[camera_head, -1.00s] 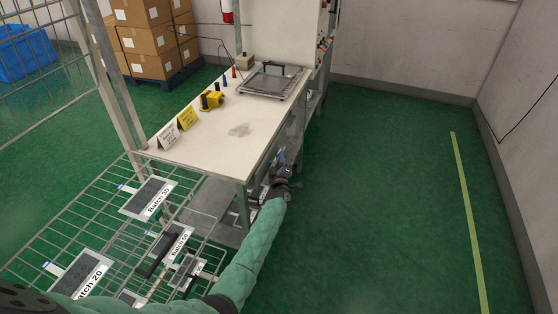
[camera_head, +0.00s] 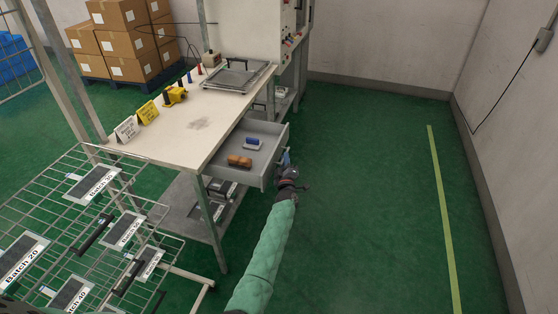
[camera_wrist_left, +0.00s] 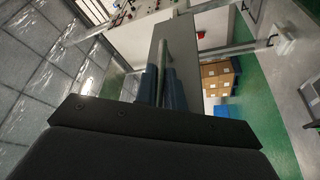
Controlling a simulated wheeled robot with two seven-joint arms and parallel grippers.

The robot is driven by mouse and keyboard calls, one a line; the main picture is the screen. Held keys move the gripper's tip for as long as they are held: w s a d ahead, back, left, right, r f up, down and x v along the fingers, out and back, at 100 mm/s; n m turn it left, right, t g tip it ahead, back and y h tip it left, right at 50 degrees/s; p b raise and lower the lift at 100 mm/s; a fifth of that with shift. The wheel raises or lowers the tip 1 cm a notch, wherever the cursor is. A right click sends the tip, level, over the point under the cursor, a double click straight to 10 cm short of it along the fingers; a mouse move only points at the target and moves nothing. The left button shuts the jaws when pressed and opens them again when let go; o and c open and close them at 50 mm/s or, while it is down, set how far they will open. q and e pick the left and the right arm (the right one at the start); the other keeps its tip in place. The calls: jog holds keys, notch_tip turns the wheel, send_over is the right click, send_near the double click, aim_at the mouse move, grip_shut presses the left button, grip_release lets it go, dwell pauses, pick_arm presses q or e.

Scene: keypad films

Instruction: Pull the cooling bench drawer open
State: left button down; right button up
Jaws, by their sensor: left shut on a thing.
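The cooling bench (camera_head: 200,117) has a white top and stands at centre left in the head view. Its grey drawer (camera_head: 268,147) sticks out well from the bench's right side. A blue-and-white item (camera_head: 253,143) and an orange-brown item (camera_head: 239,161) lie inside. My left gripper (camera_head: 287,160) is at the drawer's front face. In the left wrist view its blue fingers (camera_wrist_left: 160,85) are shut on the bar handle (camera_wrist_left: 164,58) of the drawer front. The arm hides part of the floor below. My right gripper is not in view.
A wire rack (camera_head: 75,215) with labelled batch plates stands at front left, close to the bench. On the bench top are a framed tray (camera_head: 238,75), a yellow tool (camera_head: 174,95) and small signs (camera_head: 127,129). Green floor (camera_head: 360,170) to the right is clear.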

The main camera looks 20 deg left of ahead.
pick_arm(q)
jog(key=shift+d, duration=0.3)
jog(key=c, duration=1.5)
grip_release()
